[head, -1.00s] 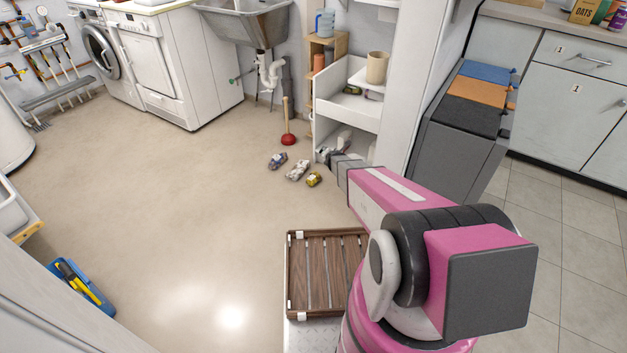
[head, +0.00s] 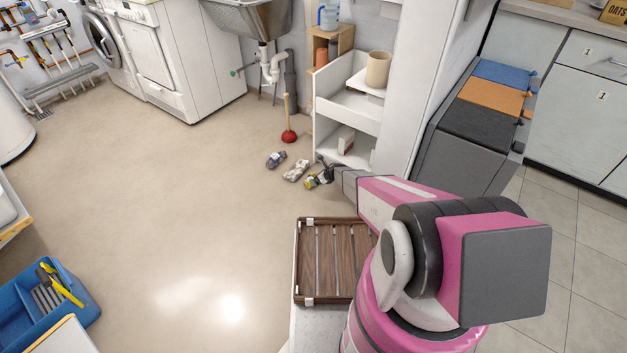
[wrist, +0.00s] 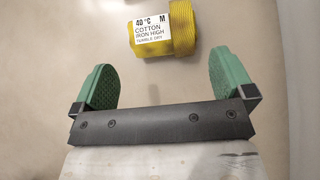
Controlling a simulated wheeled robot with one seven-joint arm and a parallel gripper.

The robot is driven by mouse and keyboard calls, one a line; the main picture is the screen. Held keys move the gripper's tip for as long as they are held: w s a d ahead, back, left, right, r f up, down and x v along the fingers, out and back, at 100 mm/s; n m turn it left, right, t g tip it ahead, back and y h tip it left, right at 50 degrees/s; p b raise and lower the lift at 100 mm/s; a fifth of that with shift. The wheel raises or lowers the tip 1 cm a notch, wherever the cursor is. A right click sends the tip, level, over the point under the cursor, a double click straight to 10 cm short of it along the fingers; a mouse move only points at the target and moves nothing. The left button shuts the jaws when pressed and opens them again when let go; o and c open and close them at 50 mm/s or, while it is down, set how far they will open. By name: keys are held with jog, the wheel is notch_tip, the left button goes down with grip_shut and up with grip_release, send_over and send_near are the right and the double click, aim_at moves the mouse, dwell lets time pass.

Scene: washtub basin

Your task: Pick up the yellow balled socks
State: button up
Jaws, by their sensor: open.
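The yellow balled socks (wrist: 183,31) lie on the floor in the wrist view, with a white care label facing the camera. My gripper (wrist: 166,78) is open, its two green fingers apart and nothing between them.
A whitish sock ball (head: 295,171) and a grey-blue one (head: 275,159) lie to the left. A red plunger (head: 289,136) stands behind them. A white shelf unit (head: 346,112) rises close behind my gripper. A wooden slatted crate (head: 334,262) is nearer. Open floor lies to the left.

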aim_at(309, 178)
jog(key=x, duration=1)
jog(key=shift+w+a, duration=0.1)
jog(key=shift+w, duration=0.15)
jog(key=shift+r, duration=0.1)
jog(key=c, duration=0.6)
